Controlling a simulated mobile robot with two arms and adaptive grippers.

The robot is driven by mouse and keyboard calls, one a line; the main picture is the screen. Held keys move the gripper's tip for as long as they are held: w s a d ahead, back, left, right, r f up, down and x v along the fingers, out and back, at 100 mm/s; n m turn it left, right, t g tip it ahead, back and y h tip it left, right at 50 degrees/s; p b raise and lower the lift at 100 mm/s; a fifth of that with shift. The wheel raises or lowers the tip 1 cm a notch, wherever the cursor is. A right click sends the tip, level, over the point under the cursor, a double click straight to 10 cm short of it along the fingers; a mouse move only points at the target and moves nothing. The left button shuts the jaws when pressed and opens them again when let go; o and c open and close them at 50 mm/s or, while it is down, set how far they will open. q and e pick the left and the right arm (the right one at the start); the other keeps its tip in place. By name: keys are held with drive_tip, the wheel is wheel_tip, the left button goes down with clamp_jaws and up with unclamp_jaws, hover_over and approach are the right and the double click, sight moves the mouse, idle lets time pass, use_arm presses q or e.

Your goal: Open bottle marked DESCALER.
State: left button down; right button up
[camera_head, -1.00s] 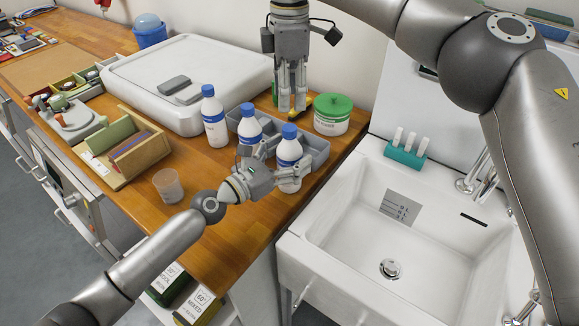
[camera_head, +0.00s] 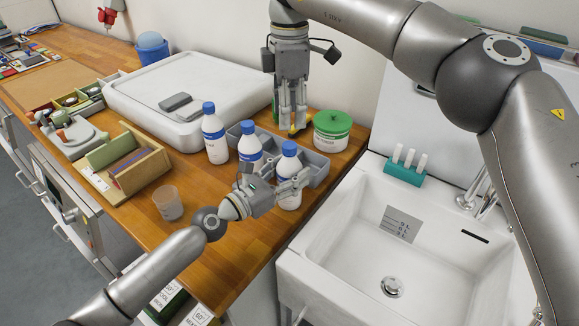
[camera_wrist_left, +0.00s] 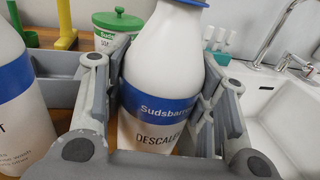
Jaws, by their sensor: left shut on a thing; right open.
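The DESCALER bottle (camera_head: 289,164) is white with a blue band and a blue cap. It stands upright at the front right of the grey tray (camera_head: 318,166). Its label faces the left wrist view, where the bottle (camera_wrist_left: 166,55) fills the middle and its cap is mostly cut off. My left gripper (camera_head: 283,188) is shut around the bottle's body, below the cap, with fingers on both sides. The cap is on. My right gripper (camera_head: 291,127) is open and empty, pointing down behind the tray, apart from the bottle.
Two similar bottles stand to the left, one nearer (camera_head: 249,150) and one farther (camera_head: 214,135). A green-lidded tub (camera_head: 332,138) is right of my right gripper. A clear cup (camera_head: 168,205) stands at the front left. The sink (camera_head: 345,245) lies to the right.

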sight(289, 144)
drive_tip(key=n, duration=0.3)
drive_tip(key=shift+n, duration=0.3)
drive_tip(key=shift+f, duration=4.05)
